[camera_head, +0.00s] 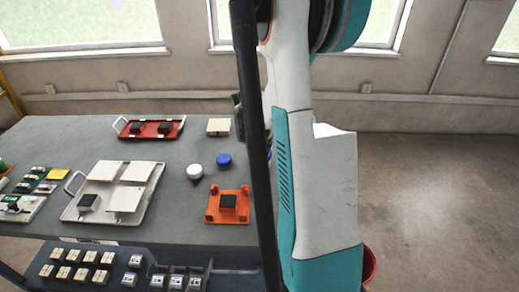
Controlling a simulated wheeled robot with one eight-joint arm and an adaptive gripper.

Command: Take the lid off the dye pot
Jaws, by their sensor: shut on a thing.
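A small white round pot (195,172) stands on the grey table, left of my arm. A blue round piece (224,161) sits just behind it to the right, apart from it. I cannot tell which of the two is the dye pot or its lid. My arm and a dark upright bar fill the middle of the picture. My gripper's fingers are hidden behind them, and so is anything they hold.
An orange fixture (214,216) with a black block is near the table's front edge. A white tray (75,212) of pale tiles and a red tray (175,123) stand left and back. Small blocks (62,272) fill a lower shelf. A red bucket (369,266) is on the floor.

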